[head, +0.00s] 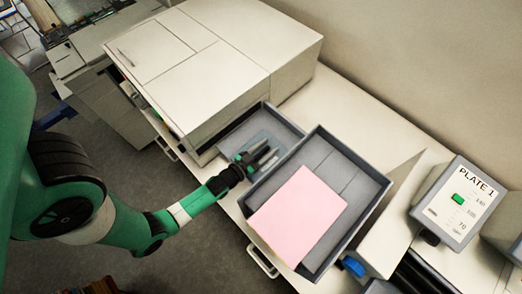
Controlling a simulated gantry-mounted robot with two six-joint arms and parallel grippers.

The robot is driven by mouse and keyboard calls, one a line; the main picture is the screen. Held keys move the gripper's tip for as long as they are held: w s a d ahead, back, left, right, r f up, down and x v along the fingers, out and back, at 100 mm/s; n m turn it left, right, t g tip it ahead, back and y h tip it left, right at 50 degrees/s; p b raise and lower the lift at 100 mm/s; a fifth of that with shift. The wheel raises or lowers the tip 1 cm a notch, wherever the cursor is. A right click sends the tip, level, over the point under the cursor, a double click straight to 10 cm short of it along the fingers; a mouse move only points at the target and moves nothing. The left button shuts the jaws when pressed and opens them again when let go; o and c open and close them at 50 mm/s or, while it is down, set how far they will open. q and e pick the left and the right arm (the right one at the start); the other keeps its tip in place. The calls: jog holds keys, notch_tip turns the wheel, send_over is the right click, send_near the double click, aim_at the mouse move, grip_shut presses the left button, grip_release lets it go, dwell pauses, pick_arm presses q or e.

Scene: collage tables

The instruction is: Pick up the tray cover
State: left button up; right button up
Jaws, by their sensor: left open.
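A flat pink rectangular sheet (298,216) lies in the lower left part of a large grey tray (376,212); I cannot tell whether the pink sheet is the tray cover. A smaller grey tray (286,126) stands beside the large one, with a flat bluish piece in it that is partly hidden. My left gripper (268,157) is open and empty. In the picture it overlaps the smaller tray, close to the large tray's left corner. I cannot tell its height above the tray. My right gripper is not in view.
A large white cabinet or machine (215,65) stands behind the smaller tray. A display reading "PLATE 1" (460,204) is at the right, with a blue object (352,266) near the large tray's lower right. Bare white tabletop (345,100) shows behind the trays.

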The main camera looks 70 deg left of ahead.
pick_arm(q)
grip_shut()
jog(key=shift+r, duration=0.1)
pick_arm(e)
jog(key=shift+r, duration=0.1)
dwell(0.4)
